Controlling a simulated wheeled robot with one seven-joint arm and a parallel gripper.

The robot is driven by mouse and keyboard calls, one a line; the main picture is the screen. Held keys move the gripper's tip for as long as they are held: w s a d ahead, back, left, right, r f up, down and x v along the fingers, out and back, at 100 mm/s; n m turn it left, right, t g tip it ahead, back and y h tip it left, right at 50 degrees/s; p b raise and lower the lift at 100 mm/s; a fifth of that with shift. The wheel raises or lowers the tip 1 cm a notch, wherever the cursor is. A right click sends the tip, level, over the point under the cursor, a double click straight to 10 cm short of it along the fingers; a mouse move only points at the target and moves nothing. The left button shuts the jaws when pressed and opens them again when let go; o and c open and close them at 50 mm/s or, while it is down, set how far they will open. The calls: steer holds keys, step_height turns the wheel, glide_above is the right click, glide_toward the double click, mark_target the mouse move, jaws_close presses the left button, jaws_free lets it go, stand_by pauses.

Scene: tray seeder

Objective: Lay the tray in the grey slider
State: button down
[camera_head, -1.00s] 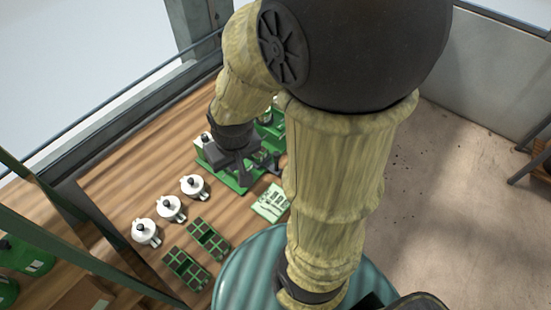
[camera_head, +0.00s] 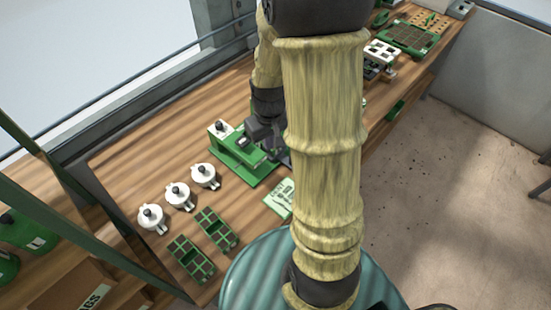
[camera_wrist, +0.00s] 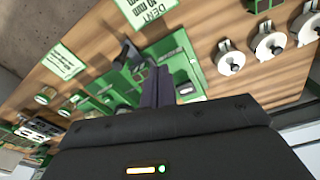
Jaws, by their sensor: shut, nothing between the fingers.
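Two small green celled trays, one nearer (camera_head: 190,258) and one farther (camera_head: 215,228), lie side by side on the bench at the lower left in the head view. The green seeder frame (camera_head: 232,160) stands beyond them; it also shows in the wrist view (camera_wrist: 182,50). My gripper (camera_head: 277,152) is over the right part of this frame, shut and empty. In the wrist view its dark fingers (camera_wrist: 157,82) are together above the green parts. My arm hides part of the seeder in the head view. I cannot make out the grey slider clearly.
Several white lidded pots (camera_head: 178,195) stand in a row left of the seeder. A printed card (camera_head: 279,198) lies in front of it. A large soil-filled green tray (camera_head: 408,37) and a white-holed plate (camera_head: 381,52) are at the back right. Bare bench lies behind the pots.

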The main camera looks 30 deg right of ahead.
steer(key=w+d+f+g+b, duration=0.1)
steer(key=w+d+f, duration=0.1)
steer(key=d+f, duration=0.3)
steer(key=shift+d+f, duration=0.15)
steer(key=shift+f, duration=0.35)
steer(key=shift+f, duration=0.1)
step_height(320, 180, down, 9)
steer(key=shift+f+p, duration=0.1)
steer(key=shift+p, duration=0.5)
steer(key=w, duration=0.1)
steer(key=w+p, duration=0.1)
steer(key=w, duration=0.1)
steer(key=shift+f+p, duration=0.2)
steer(key=shift+p, duration=0.1)
steer(key=shift+w+f, duration=0.1)
steer(key=shift+w, duration=0.45)
steer(key=shift+a, duration=0.2)
steer(key=shift+w, duration=0.15)
